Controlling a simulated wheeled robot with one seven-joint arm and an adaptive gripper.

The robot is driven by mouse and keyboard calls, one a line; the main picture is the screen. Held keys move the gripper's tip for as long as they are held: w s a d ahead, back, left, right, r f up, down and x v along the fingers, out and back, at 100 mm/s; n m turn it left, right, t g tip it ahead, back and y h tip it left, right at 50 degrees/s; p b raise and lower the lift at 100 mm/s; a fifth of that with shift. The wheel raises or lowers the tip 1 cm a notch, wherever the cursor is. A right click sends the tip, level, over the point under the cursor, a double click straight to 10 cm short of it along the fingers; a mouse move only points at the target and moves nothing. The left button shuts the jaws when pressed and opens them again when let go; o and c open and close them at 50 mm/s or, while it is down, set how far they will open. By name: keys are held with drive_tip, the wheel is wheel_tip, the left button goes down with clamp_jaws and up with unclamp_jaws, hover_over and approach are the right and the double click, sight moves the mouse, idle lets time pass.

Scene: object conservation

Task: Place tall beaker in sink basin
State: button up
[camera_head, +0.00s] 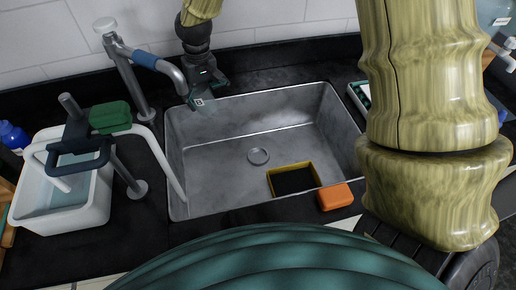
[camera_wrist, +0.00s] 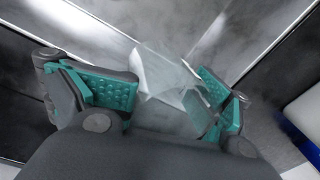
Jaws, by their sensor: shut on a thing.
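The tall beaker (camera_wrist: 162,72) is clear glass and shows faintly between the pads of my gripper (camera_wrist: 172,92) in the wrist view. My gripper is shut on it. In the head view my gripper (camera_head: 208,95) hangs over the back left corner of the sink basin (camera_head: 215,150). The beaker is too faint there to make out, so its height above the basin floor and its tilt cannot be told.
A black tray with a yellow rim (camera_head: 293,180) lies in the basin's front right. An orange sponge (camera_head: 335,196) is at the front edge. A faucet (camera_head: 135,65) stands at the back left, and a white tub (camera_head: 65,205) is left. The basin's left floor is clear.

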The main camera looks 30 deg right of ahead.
drive_tip(key=shift+s+a+f+n+g, duration=0.35)
drive_tip(key=shift+s+f+n, duration=1.65)
drive_tip(key=shift+f, duration=1.95)
drive_tip(key=shift+s+a+f+n+g, duration=0.1)
drive_tip(key=shift+s+f+n+g, duration=0.7)
drive_tip(key=shift+f+n, duration=2.6)
drive_tip(key=shift+s+a+f+n+g, duration=0.2)
drive_tip(key=shift+s+f+n, duration=1.65)
drive_tip(key=shift+f, duration=2.6)
drive_tip(key=shift+f, duration=0.1)
drive_tip(key=o, duration=1.3)
drive_tip(key=shift+w, duration=0.1)
drive_tip(key=b+v, duration=0.2)
drive_tip(key=v, duration=1)
drive_tip(key=shift+d, duration=0.2)
